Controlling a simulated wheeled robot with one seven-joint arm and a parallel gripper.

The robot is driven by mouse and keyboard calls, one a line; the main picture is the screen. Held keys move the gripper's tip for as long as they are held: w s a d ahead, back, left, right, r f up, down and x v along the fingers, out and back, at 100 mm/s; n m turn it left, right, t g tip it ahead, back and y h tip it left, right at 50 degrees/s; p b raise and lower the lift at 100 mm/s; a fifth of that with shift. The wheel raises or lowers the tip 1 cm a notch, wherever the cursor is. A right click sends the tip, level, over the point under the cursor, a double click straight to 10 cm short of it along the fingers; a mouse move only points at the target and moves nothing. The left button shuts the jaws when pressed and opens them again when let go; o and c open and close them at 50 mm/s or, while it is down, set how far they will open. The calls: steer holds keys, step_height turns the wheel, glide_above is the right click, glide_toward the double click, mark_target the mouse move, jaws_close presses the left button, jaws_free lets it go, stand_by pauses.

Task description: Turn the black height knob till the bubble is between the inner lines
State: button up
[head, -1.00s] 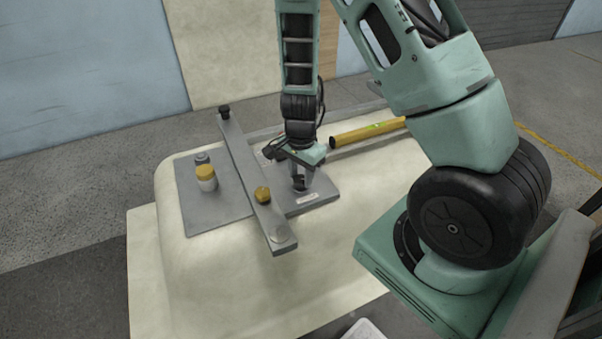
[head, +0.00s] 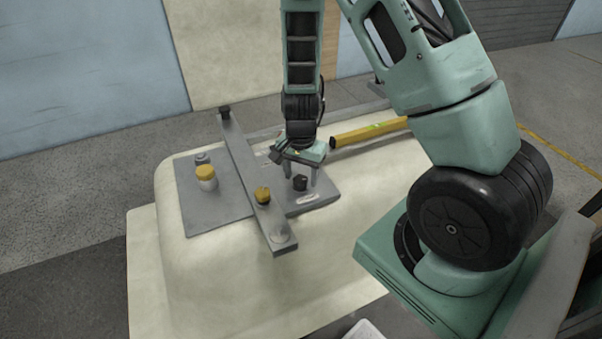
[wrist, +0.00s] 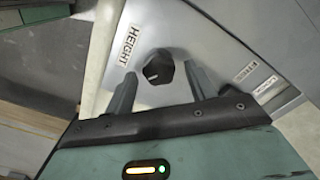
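The black height knob (head: 300,183) stands on a grey plate beside the flat bar. In the wrist view the knob (wrist: 158,67) is faceted, has a white mark, and sits by a "HEIGHT" label (wrist: 131,46). My gripper (head: 300,182) is open, pointing down above the plate. In the wrist view its two fingers (wrist: 158,88) are spread on either side of the knob, with gaps, not gripping it. A yellow level (head: 370,132) with a small green vial (head: 378,126) lies behind and right of my gripper. The bubble and lines are too small to read.
A yellow-capped cylinder (head: 206,176) stands further left. The pale tub shell (head: 330,265) is bare in front.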

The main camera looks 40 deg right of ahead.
mark_target(301, 178)
step_height(301, 178, up, 17)
steer(key=p, duration=0.2)
steer(key=shift+r+p, duration=0.2)
steer(key=shift+p, duration=0.1)
stand_by(1.4)
step_height(301, 178, down, 17)
steer(key=m+p, duration=0.5)
steer(key=p, duration=0.2)
steer(key=shift+a+f+m, duration=0.15)
steer(key=shift+f+m, duration=0.05)
steer(key=shift+m, duration=0.2)
steer(key=shift+c, duration=0.3)
